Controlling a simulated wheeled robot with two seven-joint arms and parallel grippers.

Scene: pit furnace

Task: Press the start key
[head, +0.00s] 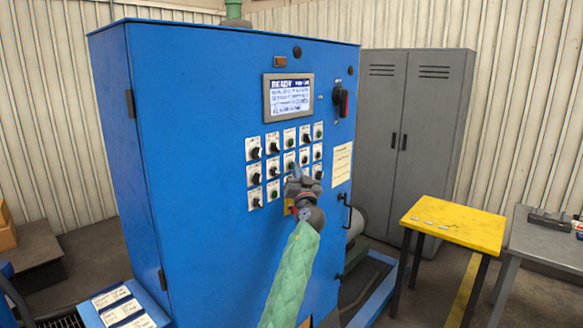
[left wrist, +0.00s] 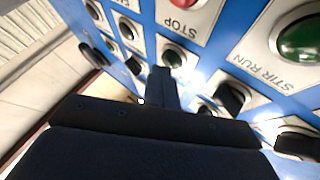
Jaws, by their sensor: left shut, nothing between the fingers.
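The blue control cabinet (head: 200,150) carries rows of switches and keys on white label plates (head: 273,168). My left gripper (head: 297,174) is at the lower right part of these rows, close to the panel and hiding some plates. In the left wrist view its shut, empty fingertips (left wrist: 163,74) point at the panel, just below a plate with a dark green round key (left wrist: 173,58). I cannot read that plate or tell whether the tips touch it. A red key (left wrist: 184,3) labelled STOP and a large green one (left wrist: 302,40) labelled STIR RUN are nearby. No START label is readable. My right gripper is out of view.
A lit screen (head: 290,97) reading READY sits above the switches, with a black rotary handle (head: 340,101) to its right. Several black selector knobs (left wrist: 231,97) stick out near my fingers. A yellow table (head: 455,222) and grey locker (head: 425,130) stand at the right.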

